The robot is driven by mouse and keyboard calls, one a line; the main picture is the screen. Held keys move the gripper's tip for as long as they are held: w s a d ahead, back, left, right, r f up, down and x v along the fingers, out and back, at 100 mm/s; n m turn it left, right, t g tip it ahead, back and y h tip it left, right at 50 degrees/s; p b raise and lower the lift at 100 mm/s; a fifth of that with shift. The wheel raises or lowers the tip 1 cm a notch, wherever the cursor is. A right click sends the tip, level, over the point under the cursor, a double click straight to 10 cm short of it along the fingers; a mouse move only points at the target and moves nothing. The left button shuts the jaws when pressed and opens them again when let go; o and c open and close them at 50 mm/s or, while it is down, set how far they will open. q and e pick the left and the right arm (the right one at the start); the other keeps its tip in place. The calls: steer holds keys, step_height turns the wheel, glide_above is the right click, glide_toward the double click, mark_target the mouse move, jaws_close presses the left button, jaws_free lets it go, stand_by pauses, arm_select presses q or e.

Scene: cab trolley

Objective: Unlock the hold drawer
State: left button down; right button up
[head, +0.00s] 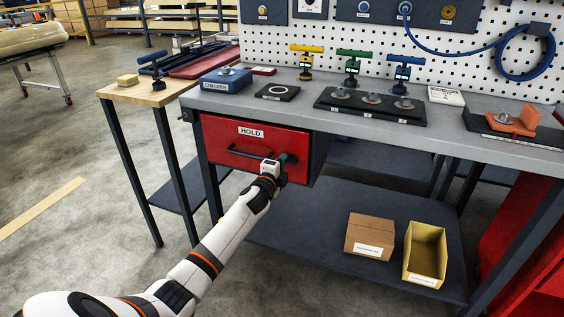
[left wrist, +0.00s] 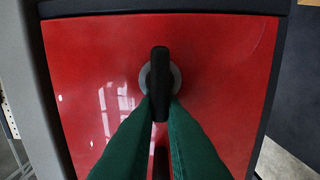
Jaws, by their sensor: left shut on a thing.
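The red hold drawer (head: 226,136) with its "HOLD" label is under the bench top and looks shut. Its dark bar handle (head: 247,155) runs across the front. In the left wrist view, the red drawer front (left wrist: 90,80) fills the picture. A black key or turn-knob (left wrist: 160,68) stands upright in the picture on a round grey lock plate (left wrist: 176,76). My left gripper (left wrist: 161,106) has its green fingers shut on the knob's lower part. In the head view, my left gripper (head: 284,160) is at the drawer's right side and hides the lock. My right gripper is not in view.
The grey bench top (head: 300,110) above holds a blue box (head: 226,80), a black tray (head: 370,108) and an orange angled block (head: 516,122). A lower shelf (head: 320,240) carries a cardboard box (head: 370,236) and a yellow bin (head: 426,252).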

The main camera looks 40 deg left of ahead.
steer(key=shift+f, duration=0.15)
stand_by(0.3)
arm_select(q)
steer(key=c, duration=1.5)
jaws_free()
steer(key=shift+a, duration=0.1)
steer(key=shift+s, duration=0.1)
